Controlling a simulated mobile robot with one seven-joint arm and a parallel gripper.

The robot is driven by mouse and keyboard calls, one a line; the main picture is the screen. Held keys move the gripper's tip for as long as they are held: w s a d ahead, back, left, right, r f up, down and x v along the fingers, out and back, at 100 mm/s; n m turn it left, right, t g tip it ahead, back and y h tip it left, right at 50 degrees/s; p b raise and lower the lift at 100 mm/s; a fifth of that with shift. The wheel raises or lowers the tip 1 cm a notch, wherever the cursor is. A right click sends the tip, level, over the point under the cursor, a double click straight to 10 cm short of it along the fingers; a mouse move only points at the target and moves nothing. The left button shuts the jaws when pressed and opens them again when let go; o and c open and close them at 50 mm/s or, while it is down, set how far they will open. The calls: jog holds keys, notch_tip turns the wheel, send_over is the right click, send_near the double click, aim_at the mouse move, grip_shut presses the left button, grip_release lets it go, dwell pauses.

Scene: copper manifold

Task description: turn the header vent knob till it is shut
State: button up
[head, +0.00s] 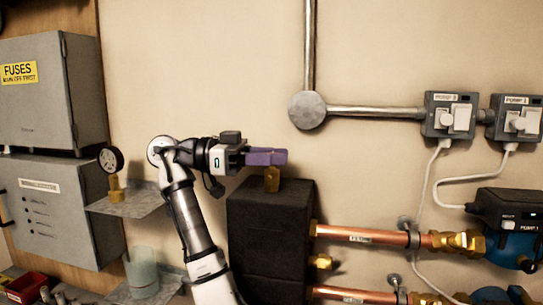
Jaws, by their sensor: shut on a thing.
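My gripper (279,157) reaches in from the left, with its purple fingers level above the black header block (270,235). A brass vent fitting (271,180) stands upright on top of the block, directly under the fingers. The fingers are shut on the top of this vent, where the knob sits. The knob itself is hidden behind the fingers, so its turn position cannot be seen.
Copper pipes (365,237) with brass fittings leave the block to the right, towards a blue pump (512,246). A small shelf (128,202) with a gauge (111,160) is at left, beside grey fuse boxes (35,90). The wall above the gripper is clear.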

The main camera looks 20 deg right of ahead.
jog(key=o, duration=0.9)
jog(key=shift+o, duration=0.2)
jog(key=b+v, duration=0.2)
jog(key=v, duration=1.2)
jog(key=shift+s+d+f, duration=0.1)
